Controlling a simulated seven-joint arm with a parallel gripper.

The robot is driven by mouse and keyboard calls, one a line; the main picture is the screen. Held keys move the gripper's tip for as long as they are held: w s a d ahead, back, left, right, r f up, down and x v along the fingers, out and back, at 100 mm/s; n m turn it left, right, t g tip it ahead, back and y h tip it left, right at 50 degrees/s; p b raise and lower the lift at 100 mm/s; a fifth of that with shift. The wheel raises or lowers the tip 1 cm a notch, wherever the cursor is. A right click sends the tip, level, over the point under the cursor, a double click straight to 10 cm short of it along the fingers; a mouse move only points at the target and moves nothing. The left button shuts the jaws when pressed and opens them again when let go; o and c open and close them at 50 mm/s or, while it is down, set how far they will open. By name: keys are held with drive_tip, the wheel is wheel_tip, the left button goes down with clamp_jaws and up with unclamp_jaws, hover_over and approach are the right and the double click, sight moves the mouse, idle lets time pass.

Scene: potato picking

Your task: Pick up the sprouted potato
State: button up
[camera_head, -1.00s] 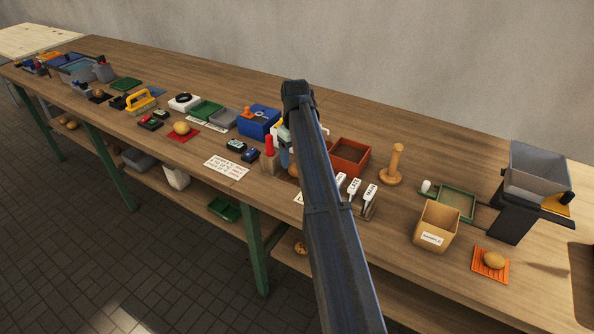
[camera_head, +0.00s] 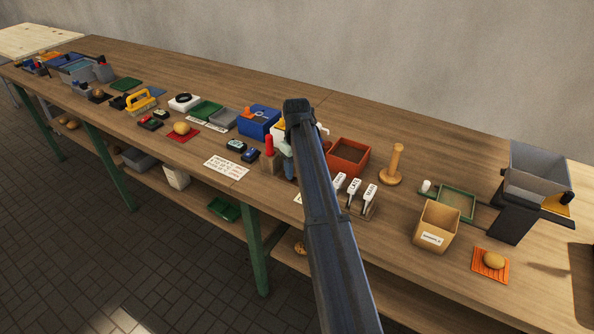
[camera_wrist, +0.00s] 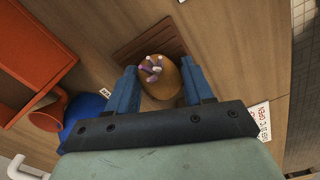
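The sprouted potato (camera_wrist: 160,80) is brown, with several pale and purplish sprouts on its top. In the wrist view it sits over a dark brown mat (camera_wrist: 140,50), between the two blue fingers of my gripper (camera_wrist: 162,86). The fingers are spread, one on each side of the potato, and very close to its sides; contact cannot be made out. In the head view my gripper (camera_head: 289,167) is low over the table, and my arm hides the potato.
A red-orange bin (camera_head: 348,157) stands right of my gripper, with white labels (camera_head: 355,187) in front. A block with a red-topped peg (camera_head: 269,156) and a blue box (camera_head: 258,122) are to the left. A cardboard box (camera_head: 436,226) stands farther right.

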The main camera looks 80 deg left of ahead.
drive_tip(key=c, duration=0.7)
wheel_tip(320, 180, up, 9)
drive_tip(key=shift+f, duration=0.1)
drive_tip(key=shift+w+r, duration=0.25)
drive_tip(key=shift+r, duration=0.1)
drive_tip(key=shift+w+a+r, duration=0.2)
drive_tip(key=shift+w+r, duration=0.35)
drive_tip(key=shift+w, duration=2.25)
drive_tip(key=shift+w+a+r, duration=0.15)
drive_tip(key=shift+w+r, duration=0.4)
drive_tip(key=shift+w, duration=2.3)
drive_tip(key=shift+w+a+r, duration=0.2)
drive_tip(key=shift+w+r, duration=0.35)
drive_tip(key=shift+w, duration=2.25)
